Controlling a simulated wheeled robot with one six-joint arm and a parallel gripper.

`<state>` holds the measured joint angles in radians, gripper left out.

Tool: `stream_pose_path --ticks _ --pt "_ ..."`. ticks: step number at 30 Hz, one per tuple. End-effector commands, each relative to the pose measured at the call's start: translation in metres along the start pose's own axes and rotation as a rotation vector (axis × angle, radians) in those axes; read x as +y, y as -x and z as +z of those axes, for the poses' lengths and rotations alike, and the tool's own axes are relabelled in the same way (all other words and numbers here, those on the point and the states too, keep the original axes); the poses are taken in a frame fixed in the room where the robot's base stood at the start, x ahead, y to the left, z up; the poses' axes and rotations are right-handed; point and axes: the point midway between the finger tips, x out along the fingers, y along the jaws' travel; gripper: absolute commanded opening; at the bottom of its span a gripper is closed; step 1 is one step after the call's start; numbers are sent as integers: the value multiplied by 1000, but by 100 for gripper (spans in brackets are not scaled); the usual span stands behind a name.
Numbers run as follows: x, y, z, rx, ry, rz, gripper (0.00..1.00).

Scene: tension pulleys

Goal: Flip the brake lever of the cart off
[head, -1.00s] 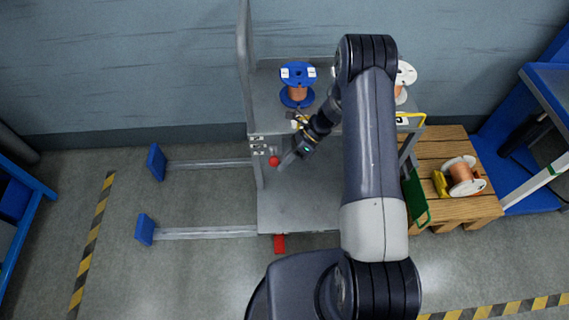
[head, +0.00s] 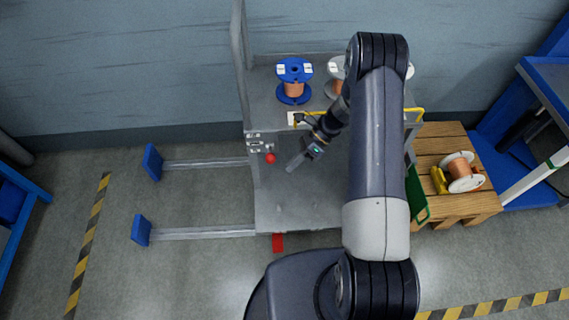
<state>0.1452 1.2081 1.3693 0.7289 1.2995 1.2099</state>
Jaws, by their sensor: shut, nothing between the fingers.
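The grey cart (head: 300,212) stands in the middle of the head view, with an upper shelf and a lower deck. A red ball knob (head: 270,158) sits at its left side, below a small plate of fittings on the post. A red pedal-like piece (head: 278,243) sticks out at the cart's front lower edge. I cannot tell for sure which of these red parts belongs to the brake lever. My gripper (head: 294,164) is shut and empty, pointing down-left just right of the red knob, with a small gap between them. My arm hides the cart's right part.
A blue spool (head: 294,92) with copper wire and pale spools stand on the upper shelf. Two rails with blue end stops (head: 152,162) reach left from the cart. A wooden pallet (head: 440,148) with a wire spool (head: 463,172) is at right.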

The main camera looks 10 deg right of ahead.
Motion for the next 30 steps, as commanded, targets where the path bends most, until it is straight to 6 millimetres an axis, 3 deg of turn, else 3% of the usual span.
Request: stream_pose_path --ticks 1,6,12,30 --pt "-1 15 1 -1 2 -5 0" --pt "-2 49 1 -1 1 -2 0" --pt "-4 72 1 0 -1 0 0" --pt "-4 76 1 1 -1 2 0"
